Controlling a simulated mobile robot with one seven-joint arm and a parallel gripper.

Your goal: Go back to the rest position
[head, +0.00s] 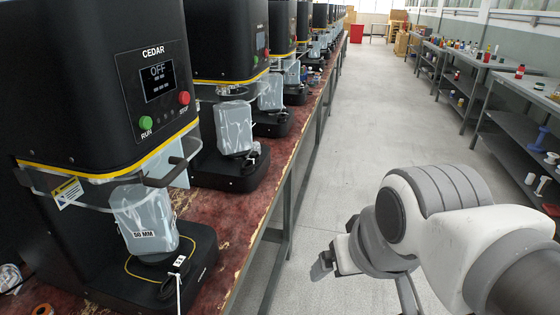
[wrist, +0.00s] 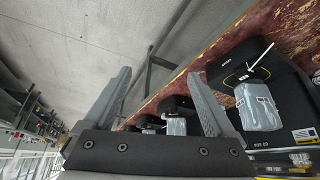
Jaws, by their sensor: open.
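My gripper (wrist: 160,100) shows in the wrist view with its two grey fingers spread wide and nothing between them. In the head view my white and grey arm reaches in from the lower right, and the gripper end (head: 335,262) hangs over the aisle, right of the bench edge and apart from it. The fingers are mostly hidden there by the wrist. The nearest machine, marked CEDAR (head: 152,85), stands at the left with its display reading OFF. A clear grey container labelled 50 MM (head: 143,212) stands on its base.
A row of similar black machines (head: 228,40) runs back along the red, worn bench (head: 232,215). Shelving tables (head: 520,85) with small bottles and cans line the right side. The grey aisle floor (head: 345,150) between them is clear. A red box (head: 356,33) stands far back.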

